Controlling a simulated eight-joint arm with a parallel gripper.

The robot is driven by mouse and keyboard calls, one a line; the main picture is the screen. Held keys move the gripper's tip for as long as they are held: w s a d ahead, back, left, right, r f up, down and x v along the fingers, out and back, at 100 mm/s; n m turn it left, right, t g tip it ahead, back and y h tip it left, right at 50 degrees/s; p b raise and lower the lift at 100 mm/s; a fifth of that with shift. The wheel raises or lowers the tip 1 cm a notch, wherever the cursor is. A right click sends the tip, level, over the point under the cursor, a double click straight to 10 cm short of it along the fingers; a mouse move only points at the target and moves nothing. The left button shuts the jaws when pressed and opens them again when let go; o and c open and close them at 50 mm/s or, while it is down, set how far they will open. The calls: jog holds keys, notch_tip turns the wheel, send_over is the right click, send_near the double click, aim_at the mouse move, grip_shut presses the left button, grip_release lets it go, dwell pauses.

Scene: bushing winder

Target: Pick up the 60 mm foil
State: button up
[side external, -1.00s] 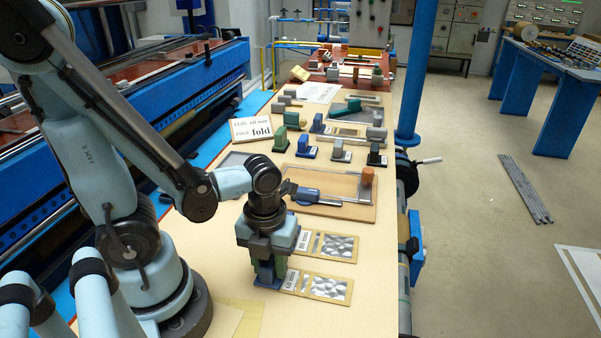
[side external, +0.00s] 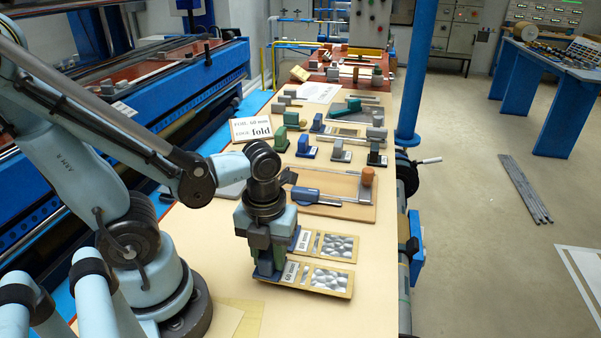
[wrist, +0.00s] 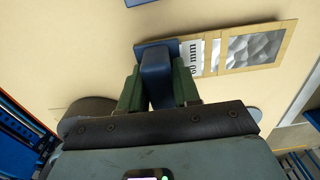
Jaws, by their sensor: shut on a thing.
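The 60 mm foil (side external: 331,281) is a flat tan frame with a crinkled silver window, a white "60 mm" label and a blue handle block at its left end. My gripper (side external: 270,262) is shut on that block, pointing down. In the side view the foil appears slightly above the table, extending right from the gripper. In the wrist view the green fingers (wrist: 157,88) stand on either side of the blue handle (wrist: 156,70). The label and silver foil (wrist: 255,46) extend right of it. The gripper hides part of the handle in the side view.
A similar foil (side external: 335,246) lies just behind on the cream table (side external: 215,270). Beyond it are a wooden board (side external: 345,210) with a blue-handled tool, several small blocks and a card (side external: 251,130) reading "FOIL 60 mm EDGE fold". The table's right edge is close.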

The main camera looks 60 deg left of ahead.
jog(key=shift+s+d+r, duration=0.1)
jog(key=shift+r, duration=0.85)
jog(key=s+d+r, duration=0.6)
jog(key=d, duration=0.3)
jog(key=shift+s+d+r, duration=0.2)
jog(key=shift+r, duration=0.15)
